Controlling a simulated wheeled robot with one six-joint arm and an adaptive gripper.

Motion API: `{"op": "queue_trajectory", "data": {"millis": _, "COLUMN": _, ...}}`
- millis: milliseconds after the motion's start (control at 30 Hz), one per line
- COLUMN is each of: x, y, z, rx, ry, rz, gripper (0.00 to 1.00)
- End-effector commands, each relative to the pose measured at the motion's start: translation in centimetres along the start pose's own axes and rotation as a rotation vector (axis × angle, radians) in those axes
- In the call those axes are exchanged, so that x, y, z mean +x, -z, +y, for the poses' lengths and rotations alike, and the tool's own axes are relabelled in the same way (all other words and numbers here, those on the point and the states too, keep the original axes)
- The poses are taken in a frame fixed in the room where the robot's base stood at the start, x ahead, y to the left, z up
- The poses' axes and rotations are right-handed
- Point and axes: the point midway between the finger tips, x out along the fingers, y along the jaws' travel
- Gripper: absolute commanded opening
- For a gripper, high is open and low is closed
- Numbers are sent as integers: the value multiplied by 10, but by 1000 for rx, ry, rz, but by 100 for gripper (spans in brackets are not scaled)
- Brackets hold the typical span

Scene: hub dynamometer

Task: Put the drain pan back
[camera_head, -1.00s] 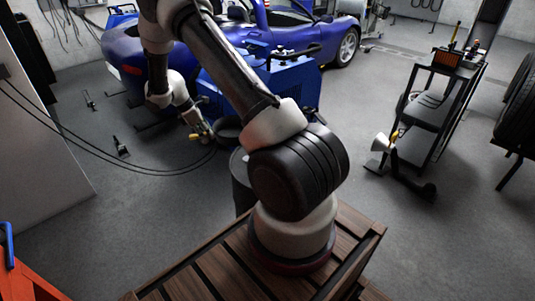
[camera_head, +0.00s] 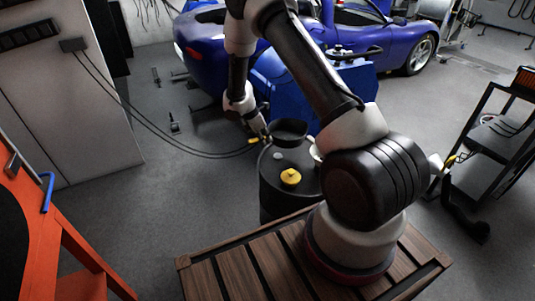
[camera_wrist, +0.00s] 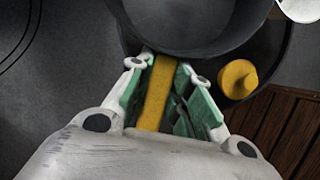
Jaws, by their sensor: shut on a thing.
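The drain pan (camera_head: 290,130) is a dark round pan with a yellow handle. In the head view it shows at the far edge of the black drum's top (camera_head: 273,188); I cannot tell whether it touches it. My gripper (camera_head: 265,137) is at the pan's left side. In the wrist view my gripper (camera_wrist: 163,72) is shut on the yellow handle (camera_wrist: 156,95), with the pan (camera_wrist: 185,28) just beyond the fingertips, over part of the drum top (camera_wrist: 268,62). The pan's far side is cut off there.
A yellow cap (camera_head: 290,177) sits on the drum top, with a pale item (camera_head: 315,152) at its right edge, partly behind my arm. A blue machine (camera_head: 335,82) and blue car (camera_head: 365,35) stand behind. A dark cart (camera_head: 497,135) is right, an orange frame (camera_head: 50,235) left.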

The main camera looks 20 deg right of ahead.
Motion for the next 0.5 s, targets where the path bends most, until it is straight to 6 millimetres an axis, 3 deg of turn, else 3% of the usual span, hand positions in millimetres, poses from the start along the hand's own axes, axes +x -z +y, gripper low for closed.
{"op": "queue_trajectory", "data": {"millis": 100, "x": 26, "y": 10, "z": 0, "rx": 0, "ry": 2, "rz": 0, "gripper": 0}}
{"op": "queue_trajectory", "data": {"millis": 500, "x": 66, "y": 27, "z": 0, "rx": 1, "ry": 1, "rz": 0, "gripper": 0}}
